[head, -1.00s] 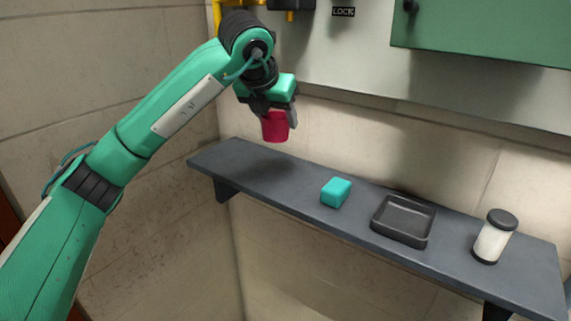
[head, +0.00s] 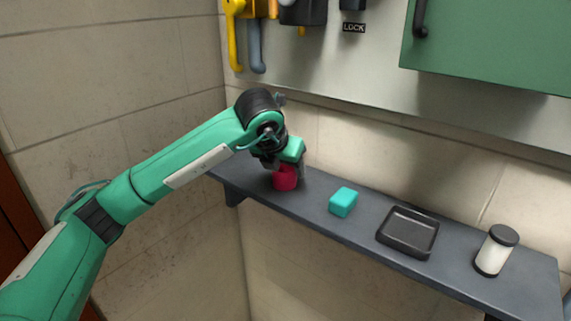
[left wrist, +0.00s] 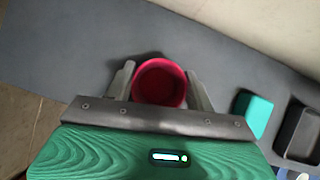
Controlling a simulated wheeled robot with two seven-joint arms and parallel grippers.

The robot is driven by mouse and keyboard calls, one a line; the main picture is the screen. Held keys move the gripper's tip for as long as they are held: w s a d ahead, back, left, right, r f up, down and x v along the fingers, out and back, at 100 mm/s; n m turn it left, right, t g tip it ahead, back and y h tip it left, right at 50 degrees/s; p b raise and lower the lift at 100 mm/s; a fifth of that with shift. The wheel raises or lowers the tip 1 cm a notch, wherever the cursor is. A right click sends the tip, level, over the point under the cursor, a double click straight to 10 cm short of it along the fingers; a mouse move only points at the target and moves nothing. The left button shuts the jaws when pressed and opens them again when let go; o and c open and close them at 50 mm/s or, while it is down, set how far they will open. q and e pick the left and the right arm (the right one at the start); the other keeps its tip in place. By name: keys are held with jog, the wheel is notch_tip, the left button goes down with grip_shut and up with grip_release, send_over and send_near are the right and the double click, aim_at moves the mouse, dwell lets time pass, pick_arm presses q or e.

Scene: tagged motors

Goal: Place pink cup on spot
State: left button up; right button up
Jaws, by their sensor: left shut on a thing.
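The pink cup (head: 285,179) is upright at the left part of the grey shelf, at or just above its surface; I cannot tell whether it touches. My left gripper (head: 286,168) is shut on it from above. In the left wrist view the cup (left wrist: 160,82) sits between the two fingers of the gripper (left wrist: 160,88), with its open top facing the camera. No marked spot can be made out on the shelf. My right gripper is not in view.
The grey shelf (head: 310,205) runs along the wall. To the right of the cup are a teal block (head: 343,202), a black tray (head: 407,247) and a white jar with a dark lid (head: 494,252). A green cabinet (head: 490,45) and hanging tools (head: 255,30) are above.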

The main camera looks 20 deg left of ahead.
pick_arm(q)
jog(key=o, duration=1)
jog(key=shift+r, duration=0.1)
jog(key=b+v, duration=0.3)
jog(key=v, duration=0.9)
